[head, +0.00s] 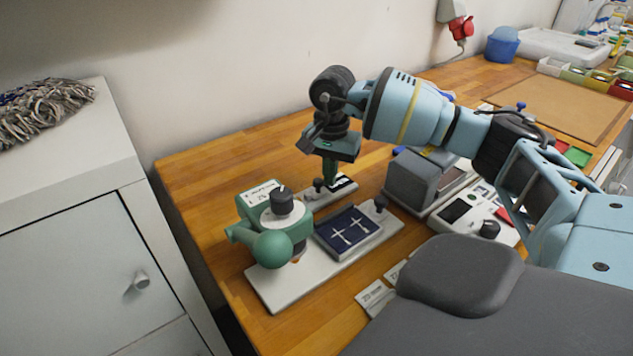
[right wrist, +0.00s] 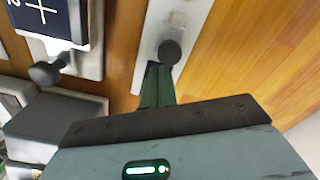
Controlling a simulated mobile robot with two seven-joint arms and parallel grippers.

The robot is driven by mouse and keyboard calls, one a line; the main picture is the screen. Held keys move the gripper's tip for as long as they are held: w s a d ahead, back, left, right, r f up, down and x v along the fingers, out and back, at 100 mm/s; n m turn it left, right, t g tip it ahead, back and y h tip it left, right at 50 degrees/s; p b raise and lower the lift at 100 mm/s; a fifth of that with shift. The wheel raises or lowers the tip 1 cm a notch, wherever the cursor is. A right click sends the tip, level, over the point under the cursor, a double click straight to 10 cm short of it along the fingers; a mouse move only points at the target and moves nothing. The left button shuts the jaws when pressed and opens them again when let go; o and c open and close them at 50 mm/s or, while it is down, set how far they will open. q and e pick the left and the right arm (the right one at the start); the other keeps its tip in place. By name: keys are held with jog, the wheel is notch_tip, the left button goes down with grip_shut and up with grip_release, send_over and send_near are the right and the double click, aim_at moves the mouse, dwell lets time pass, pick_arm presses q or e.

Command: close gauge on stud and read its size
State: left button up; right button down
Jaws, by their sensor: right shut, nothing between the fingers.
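My right gripper (head: 331,170) points down and is shut and empty. It is above a small white strip (head: 322,197) with a dark knob (head: 318,185) and black markings. In the right wrist view, my closed green fingertips (right wrist: 157,85) are close to the strip's dark round knob (right wrist: 170,52); I cannot tell whether they touch. A green device (head: 262,207) with a label, a black dial and a green ball handle stands on a white base plate (head: 276,298). I cannot tell for sure which part is the gauge or the stud. My left gripper is not in view.
A grey block (head: 412,178) and a panel with a dial (head: 488,228) are to the right. A white cabinet (head: 75,225) stands left. Bare wood lies behind the green device.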

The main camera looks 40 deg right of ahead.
aim_at(318, 180)
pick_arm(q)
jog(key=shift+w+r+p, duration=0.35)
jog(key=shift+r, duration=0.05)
pick_arm(e)
jog(key=shift+w+a, duration=0.2)
jog(key=shift+a, duration=1.5)
dwell(1.3)
jog(key=shift+d, duration=0.65)
